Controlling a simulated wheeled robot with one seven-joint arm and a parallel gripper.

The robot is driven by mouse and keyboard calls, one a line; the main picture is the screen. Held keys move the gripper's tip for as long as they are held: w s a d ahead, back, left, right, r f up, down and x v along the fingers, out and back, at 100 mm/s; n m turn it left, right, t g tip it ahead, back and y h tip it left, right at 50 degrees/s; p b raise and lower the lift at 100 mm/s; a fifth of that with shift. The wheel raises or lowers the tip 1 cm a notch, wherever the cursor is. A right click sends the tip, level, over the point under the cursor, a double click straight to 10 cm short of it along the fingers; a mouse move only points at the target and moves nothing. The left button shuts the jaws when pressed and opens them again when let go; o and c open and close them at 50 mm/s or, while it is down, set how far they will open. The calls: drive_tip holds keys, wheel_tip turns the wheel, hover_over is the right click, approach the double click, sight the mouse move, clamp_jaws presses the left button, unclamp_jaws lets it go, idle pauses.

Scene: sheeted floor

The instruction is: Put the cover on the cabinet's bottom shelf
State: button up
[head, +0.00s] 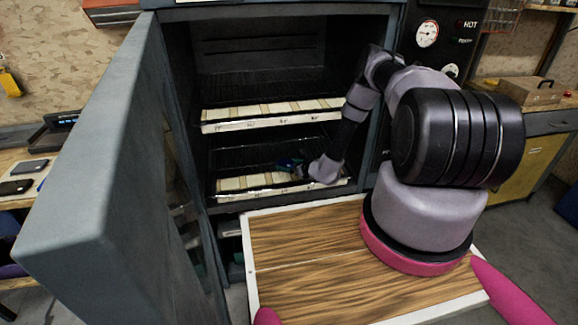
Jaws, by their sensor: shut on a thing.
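The cabinet (298,9) stands open in front of me, with its grey door (85,190) swung out to the left. Its bottom shelf (228,197) is a dark rack with a pale slatted strip along the front. My arm reaches into the lower compartment, and my gripper (301,170) is low over this shelf, toward its right side. A small dark blue-teal thing (288,162), seemingly the cover, is at the fingertips, and the gripper is shut on it. It is too small and dark to tell whether it touches the shelf.
A wood-topped surface (310,255) with a white edge lies below the opening. Dials and a HOT label are right of the cabinet. A side table (25,165) stands left.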

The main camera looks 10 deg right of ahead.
drive_tip(key=shift+f, duration=0.25)
drive_tip(key=o, duration=1.3)
drive_tip(key=shift+o, duration=0.2)
drive_tip(key=shift+r, duration=0.15)
drive_tip(key=v, duration=1.2)
drive_tip(key=shift+d, duration=0.1)
